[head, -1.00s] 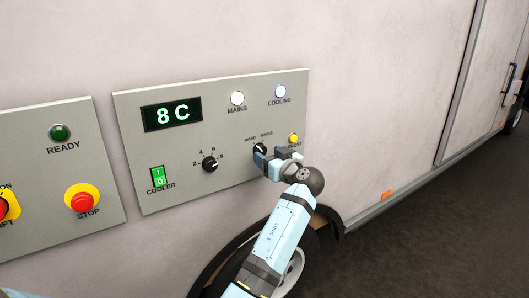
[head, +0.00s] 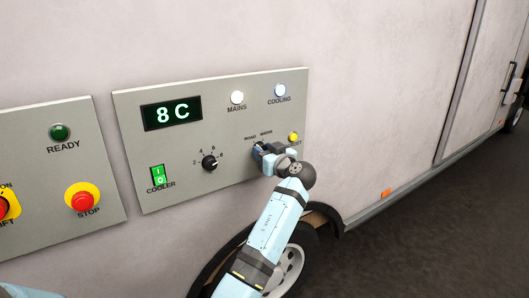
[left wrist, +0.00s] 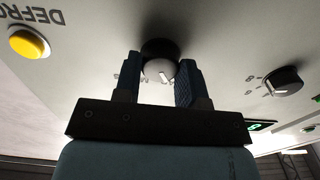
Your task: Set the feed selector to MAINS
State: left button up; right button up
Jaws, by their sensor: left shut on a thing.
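The feed selector (head: 258,147) is a small black knob on the grey cooler panel (head: 215,188), under the ROAD and MAINS labels. In the left wrist view the selector (left wrist: 160,60) sits between the two fingers, with a white pointer line on its face. I cannot tell surely which label the pointer faces. My left gripper (left wrist: 155,85) is shut on the knob; in the head view the gripper (head: 264,151) partly hides it. The MAINS lamp (head: 237,97) looks bright white. My right gripper is not in view.
A yellow DEFROST button (head: 293,138) is close to the gripper's right. The numbered dial (head: 210,162), the green cooler switch (head: 158,176) and the 8 C display (head: 172,113) lie left. Another panel has a red STOP button (head: 82,202).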

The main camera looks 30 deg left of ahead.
pick_arm(q)
jog(key=shift+m, duration=0.3)
jog(key=m+p, duration=0.7)
jog(key=m, duration=0.6)
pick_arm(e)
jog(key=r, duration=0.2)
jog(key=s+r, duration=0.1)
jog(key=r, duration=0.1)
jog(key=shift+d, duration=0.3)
pick_arm(q)
jog(key=shift+p, duration=0.3)
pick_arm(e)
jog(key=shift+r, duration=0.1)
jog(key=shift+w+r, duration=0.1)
pick_arm(q)
jog(key=o, duration=0.9)
